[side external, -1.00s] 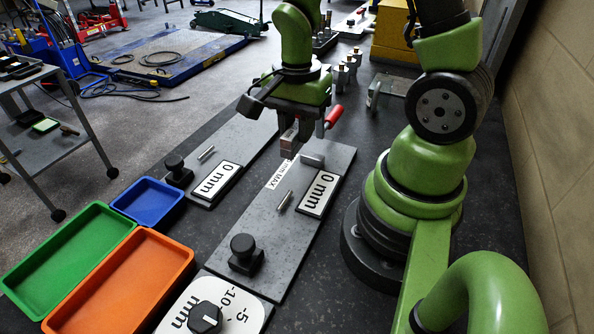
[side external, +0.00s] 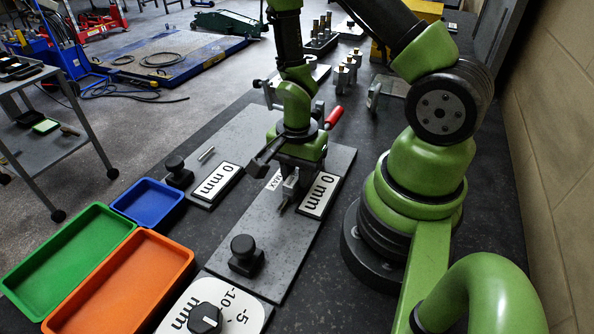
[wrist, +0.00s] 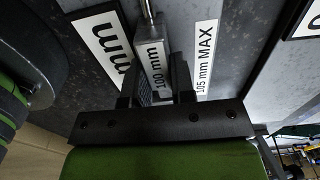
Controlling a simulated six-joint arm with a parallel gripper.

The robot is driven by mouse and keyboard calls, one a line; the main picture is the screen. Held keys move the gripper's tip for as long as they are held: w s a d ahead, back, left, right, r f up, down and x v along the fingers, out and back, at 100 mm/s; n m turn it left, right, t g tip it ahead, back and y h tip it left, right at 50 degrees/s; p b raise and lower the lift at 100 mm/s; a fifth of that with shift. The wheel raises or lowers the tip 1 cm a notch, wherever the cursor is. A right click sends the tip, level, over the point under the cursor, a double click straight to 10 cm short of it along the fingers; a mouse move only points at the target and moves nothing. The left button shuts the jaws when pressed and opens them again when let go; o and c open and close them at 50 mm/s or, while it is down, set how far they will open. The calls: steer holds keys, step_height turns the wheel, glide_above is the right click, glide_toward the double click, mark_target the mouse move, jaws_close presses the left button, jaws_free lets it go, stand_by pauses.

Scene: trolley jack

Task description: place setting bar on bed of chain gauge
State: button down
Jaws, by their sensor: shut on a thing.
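The setting bar, a light grey block marked "100 mm" (wrist: 153,62), is between the fingers of my gripper (wrist: 153,80) in the wrist view. In the side view my gripper (side external: 289,183) is low over the nearer grey bed (side external: 215,248), beside its "0 mm" plate (side external: 320,192). This bed has a black knob (side external: 243,255) at its near end and a metal pin (side external: 282,206) close to the bar. The pin (wrist: 148,10) also shows beyond the bar in the wrist view. I cannot tell whether the bar touches the bed. My gripper hides part of the bar in the side view.
A second grey bed with a black knob (side external: 178,172) lies to the left. A green tray (side external: 60,258), an orange tray (side external: 125,285) and a blue tray (side external: 148,203) are at the lower left. A red handle (side external: 334,117) stands behind my gripper.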

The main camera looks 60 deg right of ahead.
steer(key=shift+f, duration=0.1)
steer(key=c, duration=1)
jaws_free()
steer(key=shift+o, duration=0.2)
step_height(320, 180, up, 12)
step_height(320, 180, up, 11)
steer(key=n+t, duration=0.4)
steer(key=n, duration=0.3)
glide_above(296, 172)
steer(key=s+a, duration=0.1)
steer(key=a, duration=0.3)
steer(key=s+a+r+n+t+y, duration=0.2)
steer(key=s+a+r+n+t, duration=0.1)
steer(key=s+r+n, duration=0.2)
steer(key=shift+a+r+n, duration=0.25)
steer(key=shift+r+n, duration=0.05)
steer(key=shift+n, duration=0.7)
